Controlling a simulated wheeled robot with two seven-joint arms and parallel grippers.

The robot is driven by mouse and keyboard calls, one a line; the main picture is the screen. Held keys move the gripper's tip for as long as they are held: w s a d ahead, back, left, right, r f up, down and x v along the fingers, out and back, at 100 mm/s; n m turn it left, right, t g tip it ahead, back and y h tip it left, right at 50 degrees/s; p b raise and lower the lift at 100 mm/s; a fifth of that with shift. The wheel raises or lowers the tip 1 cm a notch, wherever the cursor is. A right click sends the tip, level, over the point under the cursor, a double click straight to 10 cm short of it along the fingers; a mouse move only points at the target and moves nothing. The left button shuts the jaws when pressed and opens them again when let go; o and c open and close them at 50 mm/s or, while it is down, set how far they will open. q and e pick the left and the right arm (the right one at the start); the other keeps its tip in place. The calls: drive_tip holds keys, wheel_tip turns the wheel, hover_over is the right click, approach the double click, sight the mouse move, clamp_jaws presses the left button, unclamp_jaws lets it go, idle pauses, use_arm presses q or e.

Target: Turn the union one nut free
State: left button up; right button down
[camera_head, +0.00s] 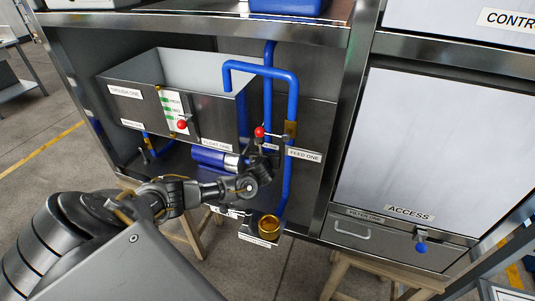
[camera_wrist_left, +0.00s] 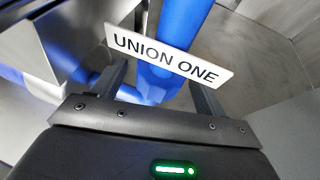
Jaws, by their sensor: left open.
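In the wrist view, a white plate lettered UNION ONE (camera_wrist_left: 170,58) crosses in front of a thick blue pipe (camera_wrist_left: 182,25). My left gripper (camera_wrist_left: 160,85) is open, its fingers either side of the pipe and their tips partly hidden by the plate. No nut shows clearly there. In the head view, my left gripper (camera_head: 262,160) is by the blue pipework, just below a red-knobbed valve (camera_head: 259,132). A brass fitting (camera_head: 290,129) sits on the pipe to its right. I cannot tell whether that fitting is the union one nut. My right gripper is out of view.
A brass cup-like piece (camera_head: 269,226) sits below the gripper. A FEED ONE plate (camera_head: 305,155) is at right, before the cabinet's ACCESS panel (camera_head: 425,150).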

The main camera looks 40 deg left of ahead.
use_arm(q)
drive_tip(key=p+v, duration=0.1)
drive_tip(key=v, duration=1)
drive_tip(key=shift+w+a, duration=0.1)
drive_tip(key=shift+w, duration=0.05)
